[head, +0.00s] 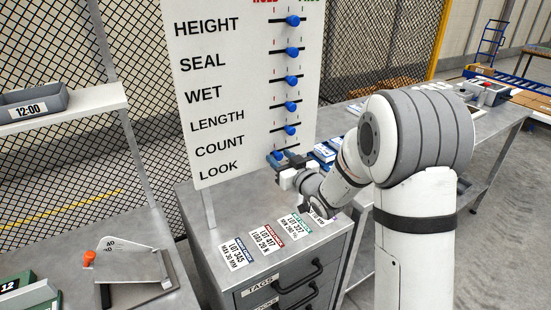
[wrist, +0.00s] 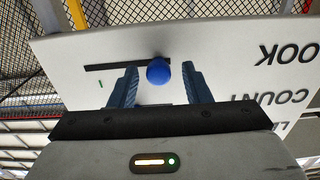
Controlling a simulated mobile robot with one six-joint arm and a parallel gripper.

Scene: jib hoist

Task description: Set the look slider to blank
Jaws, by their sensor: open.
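The look slider is the lowest row of the white board, beside the word LOOK. Its blue knob (head: 278,154) sits left of the knobs in the rows above, toward the red-marked side. In the wrist view, the picture is upside down and the knob (wrist: 158,71) is near the right end of its dark slot (wrist: 110,66). A green tick shows near the slot's other end. My gripper (head: 281,165) is open at the board, partly covering this row in the head view.
Several other blue knobs, such as the count knob (head: 291,130), stand mid-slot above. Below the board is a grey cabinet (head: 215,235) with lot cards on top. A gauge with an orange knob (head: 89,258) stands on the left bench. Wire mesh is behind.

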